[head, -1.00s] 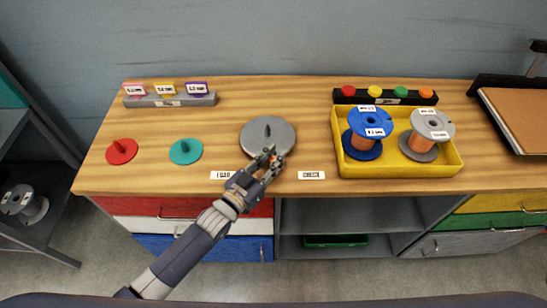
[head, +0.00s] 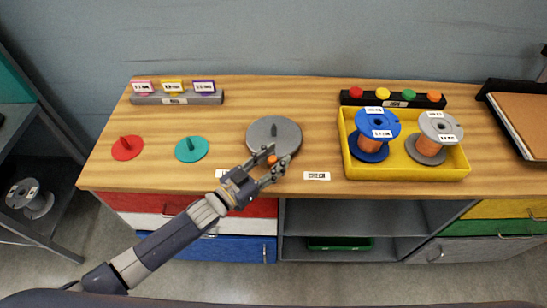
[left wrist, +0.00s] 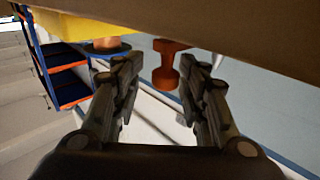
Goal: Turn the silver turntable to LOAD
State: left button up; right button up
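In the left wrist view, the orange spool-shaped knob (left wrist: 167,65) shows between and beyond the open fingertips; I see no clear contact. A white label (head: 221,173) left of the turntable is partly hidden by my gripper; another label (head: 316,176) lies to the right. Their text is unreadable. My right gripper is out of view.
A red disc (head: 126,149) and a teal disc (head: 191,150) lie to the left. A yellow tray (head: 408,169) with a blue spool (head: 370,120) and a grey spool (head: 436,127) stands to the right. Racks with coloured pieces stand behind.

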pick_arm(q)
jog(key=shift+w+a, duration=0.1)
jog(key=shift+s+a+f, duration=0.1)
jog(key=shift+s+a, duration=0.05)
jog(key=shift+s, duration=0.05)
jog(key=v, duration=1.1)
jog(key=shift+s, duration=0.25)
jog(key=shift+a, duration=0.1)
